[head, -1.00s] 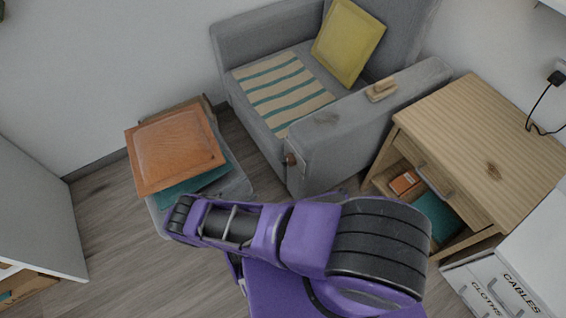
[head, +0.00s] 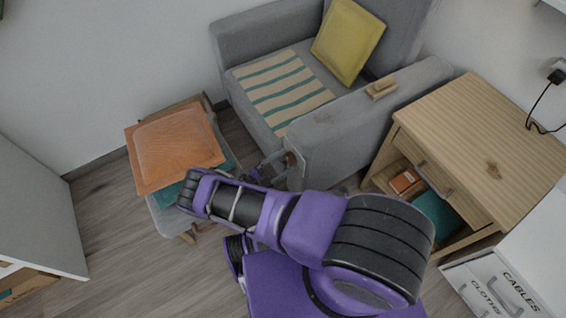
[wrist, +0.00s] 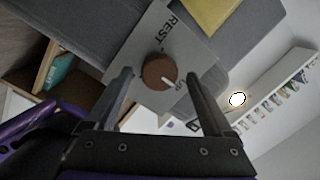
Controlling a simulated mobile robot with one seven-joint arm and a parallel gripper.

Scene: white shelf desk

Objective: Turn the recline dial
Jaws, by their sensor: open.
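The recline dial (wrist: 158,71) is a round brown knob with a white pointer line. It sits on a light grey plate (wrist: 133,60) lettered "REST" and, partly visible, "UP". In the head view the plate is on the front end of the grey armchair's near armrest (head: 345,135), and the dial is largely hidden behind my fingers. My gripper (wrist: 160,75) is open. In the wrist view its two fingers stand either side of the dial, with gaps visible; I cannot tell whether they reach around it. In the head view my gripper (head: 271,167) is right at the armrest's front.
A stool with an orange cushion (head: 178,148) stands left of my gripper. A wooden side table (head: 480,135) with open shelf is right of the armchair. A white box (head: 490,285) labelled "CABLES" and "CLOTHS" is at lower right. Bare floor (head: 120,240) lies at left.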

